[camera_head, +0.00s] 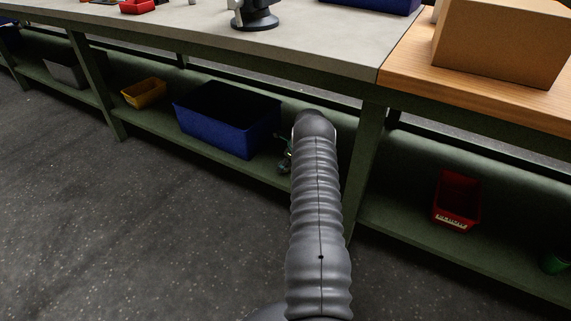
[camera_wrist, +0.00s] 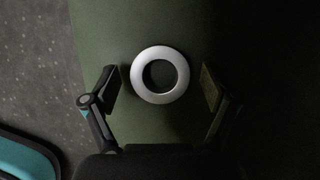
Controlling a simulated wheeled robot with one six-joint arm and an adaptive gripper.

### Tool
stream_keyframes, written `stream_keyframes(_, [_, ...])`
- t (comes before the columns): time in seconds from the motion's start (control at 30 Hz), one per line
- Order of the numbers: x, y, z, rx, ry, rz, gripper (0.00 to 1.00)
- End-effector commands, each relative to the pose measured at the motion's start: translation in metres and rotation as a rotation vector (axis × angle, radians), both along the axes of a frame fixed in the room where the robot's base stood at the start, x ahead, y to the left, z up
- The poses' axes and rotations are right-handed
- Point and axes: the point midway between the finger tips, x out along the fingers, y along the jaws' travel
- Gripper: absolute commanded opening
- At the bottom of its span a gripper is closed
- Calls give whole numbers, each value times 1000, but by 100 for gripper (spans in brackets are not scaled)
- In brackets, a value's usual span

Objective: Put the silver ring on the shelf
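In the wrist view the silver ring (camera_wrist: 136,76) lies flat over the dark green shelf (camera_wrist: 110,25); it appears to rest on it. My gripper (camera_wrist: 160,84) is open, with one finger on each side of the ring and a gap on both sides. The ring is not visible in the head view, where my arm blocks the sight. There the lower green shelf (camera_head: 152,124) runs under the workbench, and my arm reaches in below the bench top. Only a small part of the gripper shows beside the arm.
On the lower shelf stand a blue bin (camera_head: 228,122) left of my arm, a yellow bin (camera_head: 144,92) and a red bin (camera_head: 456,200) to the right. A green table leg (camera_head: 368,165) is close right of my arm. A cardboard box (camera_head: 495,45) sits on the wooden top.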

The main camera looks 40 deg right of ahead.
Motion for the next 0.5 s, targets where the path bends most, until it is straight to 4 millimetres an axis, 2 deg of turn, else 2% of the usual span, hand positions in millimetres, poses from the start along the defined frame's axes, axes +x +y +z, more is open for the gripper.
stream_keyframes(0.27, [0, 0, 2, 0, 0, 0, 87])
stream_keyframes(0.37, [-2, -2, 9, -1, -2, -1, 87])
stream_keyframes(0.5, [-9, -5, 28, -2, -2, -1, 87])
